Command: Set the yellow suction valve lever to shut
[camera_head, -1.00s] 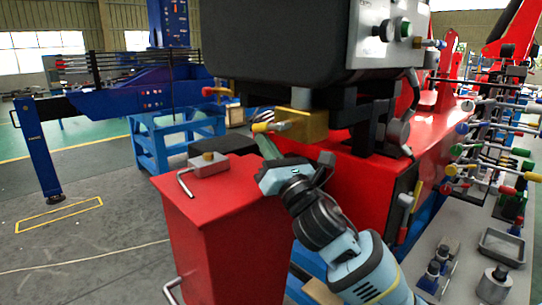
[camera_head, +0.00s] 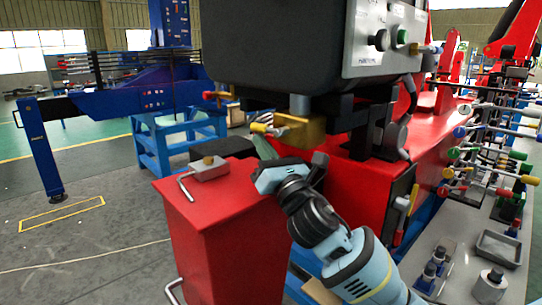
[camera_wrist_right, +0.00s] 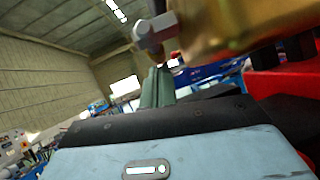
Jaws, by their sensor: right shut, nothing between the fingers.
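The yellow-tipped valve lever (camera_head: 259,128) sticks out to the left from a brass valve body (camera_head: 304,131) under the black tank. My right gripper (camera_head: 262,147) is just below the lever, its grey-green fingers shut and pointing up and left. Whether the fingers touch the lever cannot be told. In the right wrist view the closed fingers (camera_wrist_right: 157,88) stand upright below a grey hex-shaped end (camera_wrist_right: 155,31) beside the blurred brass body (camera_wrist_right: 235,22). The yellow tip is not clear there. My left gripper is not in view.
The black tank (camera_head: 275,45) hangs close above the valve. A red cabinet (camera_head: 225,220) with a small metal box (camera_head: 208,168) on top stands at the left of my arm. The red machine body (camera_head: 350,185) is at the right. Open floor lies at far left.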

